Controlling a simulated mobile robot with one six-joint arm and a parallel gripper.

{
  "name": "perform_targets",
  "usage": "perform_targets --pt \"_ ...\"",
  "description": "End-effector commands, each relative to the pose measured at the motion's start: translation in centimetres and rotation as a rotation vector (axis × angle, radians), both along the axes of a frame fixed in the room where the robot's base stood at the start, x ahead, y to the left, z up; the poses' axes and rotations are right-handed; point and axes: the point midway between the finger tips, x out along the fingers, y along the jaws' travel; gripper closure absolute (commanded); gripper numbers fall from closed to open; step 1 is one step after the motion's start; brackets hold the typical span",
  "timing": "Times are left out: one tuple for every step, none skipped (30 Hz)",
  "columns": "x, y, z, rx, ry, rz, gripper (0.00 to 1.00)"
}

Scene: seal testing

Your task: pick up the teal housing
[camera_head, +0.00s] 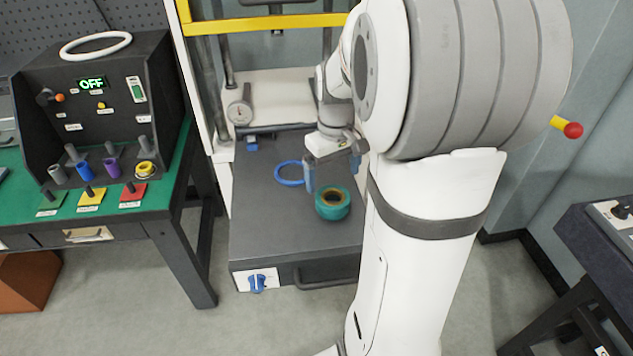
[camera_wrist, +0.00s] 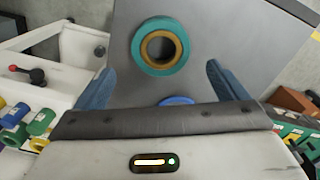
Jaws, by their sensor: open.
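The teal housing (camera_head: 333,204) is a short ring with a brown-gold inner bore. It lies flat on the dark grey drawer top (camera_head: 262,225), near its right side. In the wrist view the teal housing (camera_wrist: 160,46) lies beyond and between the two blue fingertips, apart from them. My gripper (camera_head: 334,180) is open and empty, just behind the housing in the head view. In the wrist view my gripper (camera_wrist: 160,75) shows both fingers spread wide. My arm hides part of the right side of the drawer top.
A blue ring (camera_head: 290,173) lies on the drawer top left of my gripper. A dial gauge (camera_head: 240,112) stands behind. A green bench (camera_head: 100,205) with a black test panel (camera_head: 105,100) is at left. The drawer top's front left is clear.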

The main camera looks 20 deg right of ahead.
Motion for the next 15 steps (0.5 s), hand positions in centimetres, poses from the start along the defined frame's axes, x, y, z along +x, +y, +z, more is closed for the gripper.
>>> perform_targets --pt "-0.1 0.0 -0.7 0.001 0.005 0.001 0.07" --pt "-0.1 0.0 -1.0 0.001 0.005 0.001 0.07" --pt "-0.1 0.0 -1.4 0.002 0.004 0.001 0.07" --pt "-0.1 0.0 -1.8 0.002 0.004 0.001 0.07" --pt "-0.1 0.1 -2.1 0.002 0.003 0.001 0.07" --pt "-0.2 0.1 -2.5 0.002 0.004 0.001 0.07" --pt "-0.3 0.1 -2.9 0.002 0.004 0.001 0.07" --pt "-0.3 0.1 -3.3 0.002 0.004 0.001 0.07" --pt "-0.5 0.1 -3.9 0.002 0.006 0.001 0.07" --pt "-0.5 0.1 -4.3 0.001 0.005 0.001 0.07" --pt "-0.6 0.1 -4.8 0.001 0.005 0.001 0.07" --pt "-0.6 0.2 -5.5 0.002 0.006 0.001 0.07" --pt "-0.6 0.1 -5.9 0.001 0.005 0.001 0.07" --pt "-0.6 0.1 -6.3 0.002 0.004 0.001 0.07" --pt "-0.6 0.1 -6.6 0.002 0.003 0.002 0.07"
